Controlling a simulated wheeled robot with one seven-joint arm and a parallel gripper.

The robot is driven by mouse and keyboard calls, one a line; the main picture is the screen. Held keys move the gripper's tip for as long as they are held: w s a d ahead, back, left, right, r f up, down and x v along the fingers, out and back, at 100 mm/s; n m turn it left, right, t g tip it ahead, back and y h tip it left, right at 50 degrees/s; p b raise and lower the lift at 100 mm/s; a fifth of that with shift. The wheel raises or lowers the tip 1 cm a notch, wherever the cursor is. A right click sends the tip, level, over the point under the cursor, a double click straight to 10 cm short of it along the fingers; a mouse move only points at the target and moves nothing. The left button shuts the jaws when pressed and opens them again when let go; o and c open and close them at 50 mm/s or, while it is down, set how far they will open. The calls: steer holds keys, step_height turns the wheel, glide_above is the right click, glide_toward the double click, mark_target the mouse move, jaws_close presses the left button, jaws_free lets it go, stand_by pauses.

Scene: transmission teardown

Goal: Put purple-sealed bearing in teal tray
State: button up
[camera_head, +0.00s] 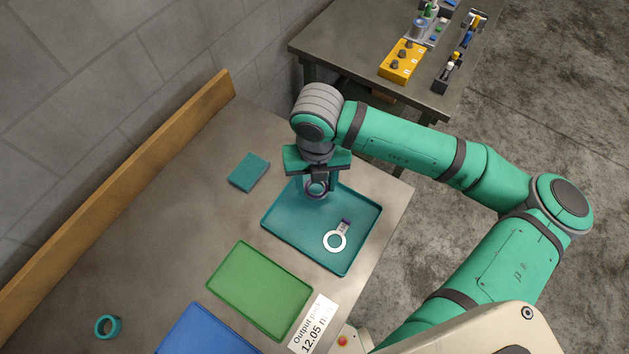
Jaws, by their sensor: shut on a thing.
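The teal tray (285,232) lies on the grey workbench, its far part under my gripper. My gripper (318,190) points down over the tray's far side and is shut on a small ring-shaped bearing (317,189). The bearing looks grey with a dark bluish or purple tint; its seal colour is hard to make out at this size. I cannot tell whether it touches the tray floor. A white ring with a dark-labelled tag (335,241) lies in the tray's near right part.
A green tray (260,290) and a blue tray (205,334) are nearer. A teal block (249,172) lies left of the teal tray, a teal ring (107,327) at lower left. A wooden rail (120,203) edges the bench. Another table (345,47) with parts stands behind.

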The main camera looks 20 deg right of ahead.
mark_target(317, 189)
steer(key=shift+w+d+f, duration=0.15)
steer(key=shift+w+f, duration=0.15)
steer(key=shift+f, duration=0.2)
steer(key=f, duration=0.3)
steer(key=shift+w, duration=0.2)
steer(key=shift+s, duration=0.1)
steer(key=shift+f, duration=0.15)
steer(key=o, duration=1.1)
steer(key=shift+o, duration=0.2)
step_height(317, 189, up, 12)
